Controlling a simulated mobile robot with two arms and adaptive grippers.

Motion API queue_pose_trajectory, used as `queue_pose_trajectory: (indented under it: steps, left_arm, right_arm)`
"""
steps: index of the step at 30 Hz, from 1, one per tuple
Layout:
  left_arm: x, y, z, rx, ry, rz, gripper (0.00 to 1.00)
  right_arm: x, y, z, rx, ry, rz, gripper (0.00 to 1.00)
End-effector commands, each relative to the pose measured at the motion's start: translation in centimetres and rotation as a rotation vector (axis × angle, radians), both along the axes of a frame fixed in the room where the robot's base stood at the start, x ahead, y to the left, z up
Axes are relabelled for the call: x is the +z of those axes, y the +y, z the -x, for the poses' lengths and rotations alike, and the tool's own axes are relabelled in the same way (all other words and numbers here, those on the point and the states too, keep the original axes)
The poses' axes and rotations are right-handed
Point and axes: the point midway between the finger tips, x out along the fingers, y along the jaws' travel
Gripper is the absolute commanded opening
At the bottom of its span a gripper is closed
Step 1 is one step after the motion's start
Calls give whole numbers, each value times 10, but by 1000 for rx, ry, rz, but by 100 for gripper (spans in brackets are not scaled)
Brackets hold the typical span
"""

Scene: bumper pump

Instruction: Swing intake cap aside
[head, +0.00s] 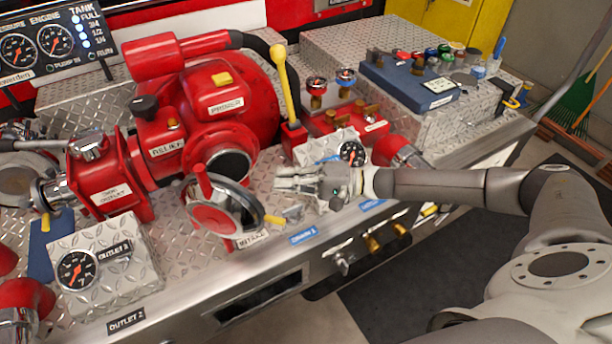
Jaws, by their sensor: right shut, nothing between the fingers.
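The intake cap (225,219), a round chrome disc with red parts, stands in front of and below the dark intake opening (231,164). Part of that opening shows above the cap. The cap has a red handle and a yellow-tipped lever (273,219). The INTAKE label (251,240) is just below it on the panel edge. My right gripper (284,180) is shut and empty, to the right of the cap and pointing left toward it. A small gap seems to separate them. My left gripper is not in view.
The red pump (235,100) stands behind, with a yellow-knobbed lever (283,85). A gauge box (130,260) sits front left, and another gauge (352,152) is just behind my right gripper. A blue case (405,82) is at back right. Dark floor (400,275) lies in front.

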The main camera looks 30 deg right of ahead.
Motion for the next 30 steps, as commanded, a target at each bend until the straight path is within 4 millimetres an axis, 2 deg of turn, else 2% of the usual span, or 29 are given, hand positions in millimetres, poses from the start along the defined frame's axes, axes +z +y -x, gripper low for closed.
queue_pose_trajectory:
  steps: [3,6,9,15,26,30]
  left_arm:
    - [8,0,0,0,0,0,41]
    - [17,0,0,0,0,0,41]
    - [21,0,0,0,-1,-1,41]
    - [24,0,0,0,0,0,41]
    - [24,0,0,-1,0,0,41]
    - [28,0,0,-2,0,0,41]
  right_arm:
    - [3,22,-12,2,-2,-3,0]
    - [2,32,4,1,6,-2,0]
    - [2,39,12,0,3,-1,0]
    - [0,46,18,-1,1,1,0]
    - [0,47,19,-2,1,-1,0]
    - [1,55,20,-11,2,-4,0]
